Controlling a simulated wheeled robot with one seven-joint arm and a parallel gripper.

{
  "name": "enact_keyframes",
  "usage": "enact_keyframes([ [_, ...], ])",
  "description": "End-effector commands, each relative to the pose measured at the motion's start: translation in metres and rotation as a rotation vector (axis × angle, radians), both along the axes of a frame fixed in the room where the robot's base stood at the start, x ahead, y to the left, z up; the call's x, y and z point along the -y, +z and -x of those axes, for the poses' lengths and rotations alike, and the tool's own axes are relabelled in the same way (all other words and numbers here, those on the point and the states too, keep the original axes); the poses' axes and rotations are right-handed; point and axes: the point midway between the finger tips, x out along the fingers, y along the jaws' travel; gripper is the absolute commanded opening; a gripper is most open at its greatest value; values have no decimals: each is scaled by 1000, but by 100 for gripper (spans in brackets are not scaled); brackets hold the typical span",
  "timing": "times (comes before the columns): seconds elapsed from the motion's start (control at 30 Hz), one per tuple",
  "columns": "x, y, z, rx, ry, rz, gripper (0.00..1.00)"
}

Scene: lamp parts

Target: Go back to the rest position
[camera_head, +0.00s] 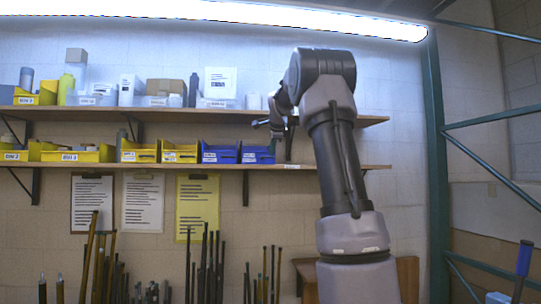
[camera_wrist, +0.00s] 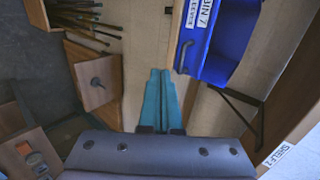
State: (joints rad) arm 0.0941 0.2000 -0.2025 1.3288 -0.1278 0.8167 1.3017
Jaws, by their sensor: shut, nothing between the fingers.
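My gripper (camera_wrist: 160,74) shows in the wrist view as two teal fingers lying side by side, shut with nothing between them. In the head view my arm rises on the right and bends over at the top, and my gripper (camera_head: 265,124) hangs small and dark near the lower shelf, by the blue bins.
The lower shelf (camera_head: 340,167) carries yellow and blue bins (camera_head: 222,153); the upper shelf (camera_head: 350,120) holds bottles and boxes. Clipboards (camera_head: 197,207) hang below. Dark rods (camera_head: 207,265) stand along the bottom. A green metal frame (camera_head: 437,190) stands at the right.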

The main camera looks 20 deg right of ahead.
Motion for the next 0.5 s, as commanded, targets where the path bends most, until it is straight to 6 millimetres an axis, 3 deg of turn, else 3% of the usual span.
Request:
enact_keyframes([
  [0.3,-10,31,39,1,0,-1,0],
  [0.5,-13,38,50,-2,0,-1,0],
])
